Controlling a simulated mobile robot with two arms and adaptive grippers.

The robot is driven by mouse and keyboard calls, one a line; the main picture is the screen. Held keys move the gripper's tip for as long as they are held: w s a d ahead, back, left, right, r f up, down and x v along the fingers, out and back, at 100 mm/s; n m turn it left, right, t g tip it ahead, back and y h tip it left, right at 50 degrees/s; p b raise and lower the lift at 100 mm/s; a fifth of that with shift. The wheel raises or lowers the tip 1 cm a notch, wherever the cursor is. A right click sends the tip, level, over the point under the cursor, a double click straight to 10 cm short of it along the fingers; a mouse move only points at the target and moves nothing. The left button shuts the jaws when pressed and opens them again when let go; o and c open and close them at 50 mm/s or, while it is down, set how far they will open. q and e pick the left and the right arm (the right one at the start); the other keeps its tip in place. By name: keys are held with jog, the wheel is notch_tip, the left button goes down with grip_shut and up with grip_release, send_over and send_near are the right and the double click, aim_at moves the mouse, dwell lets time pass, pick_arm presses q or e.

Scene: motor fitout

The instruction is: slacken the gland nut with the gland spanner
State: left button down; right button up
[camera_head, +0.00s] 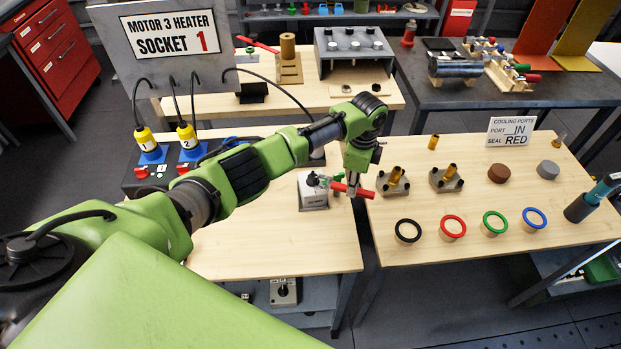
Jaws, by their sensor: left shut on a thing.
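My left gripper (352,180) points down at the right edge of the near wooden table. It is shut on a red-handled tool, which looks like the gland spanner (356,191), held roughly level. The spanner's left end reaches toward a small grey-white box (313,196) on the table. A dark round fitting (312,178) sits on top of the box, with a small green part beside it. This looks like the gland nut, but it is too small to be sure. I cannot tell whether the spanner touches it.
A sign (175,45) and yellow plugs stand at left. The near table's front (280,255) is clear. A gap separates the tables.

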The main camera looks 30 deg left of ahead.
pick_arm(q)
jog(key=shift+w+d+r, duration=0.1)
jog(key=shift+d+r, duration=0.15)
jog(key=shift+d, duration=0.3)
jog(key=shift+w+d+r, duration=0.1)
jog(key=shift+d+r, duration=0.15)
jog(key=shift+d, duration=0.25)
jog(key=shift+w+d+r+p, duration=0.1)
jog(key=shift+w+r+p, duration=0.05)
jog(key=shift+r+p, duration=0.4)
jog(key=shift+w+a+r+p, duration=0.1)
jog(key=shift+a+r+p, duration=0.2)
jog(key=shift+r+p, duration=0.4)
jog(key=shift+r, duration=0.2)
jog(key=shift+a+r+p, duration=0.1)
jog(key=shift+r+p, duration=0.5)
jog(key=shift+r, duration=0.6)
